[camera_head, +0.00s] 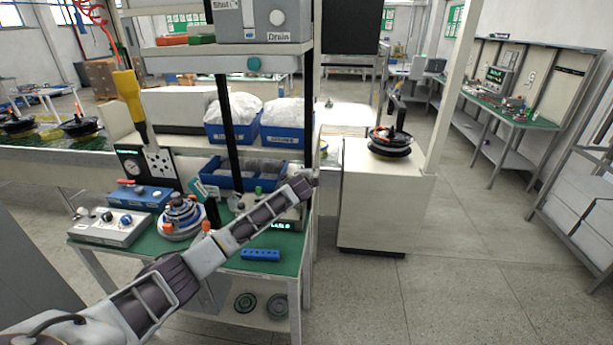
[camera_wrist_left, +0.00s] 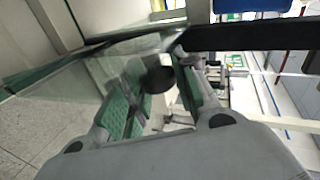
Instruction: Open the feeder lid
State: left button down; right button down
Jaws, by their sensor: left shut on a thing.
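In the left wrist view, my left gripper (camera_wrist_left: 162,88) has its green-padded fingers closed around a dark round knob (camera_wrist_left: 159,75). The knob is at a clear, see-through lid panel (camera_wrist_left: 85,78) with green edges, which stands tilted in the wrist view. In the head view, my left arm reaches from the lower left across the green-topped bench, and its gripper cannot be made out beyond the wrist. A box with a green lit display (camera_head: 288,226) is partly hidden behind the arm; I cannot tell whether it is the feeder. My right gripper is not in view.
The bench (camera_head: 232,267) holds a hub motor stack (camera_head: 182,216), a grey control box (camera_head: 110,227), a blue press base (camera_head: 140,195) and a blue block (camera_head: 261,255). Blue bins (camera_head: 232,131) stand behind. A white cabinet (camera_head: 381,205) stands right, with open floor beyond.

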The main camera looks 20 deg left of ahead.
pick_arm(q)
jog(key=shift+d, duration=0.1)
jog(key=c, duration=1.2)
grip_release()
jog(key=shift+o, duration=0.2)
jog(key=shift+s, duration=0.15)
jog(key=v, duration=1.1)
jog(key=shift+s+r, duration=0.2)
jog(key=shift+s, duration=0.1)
jog(key=shift+d, duration=0.15)
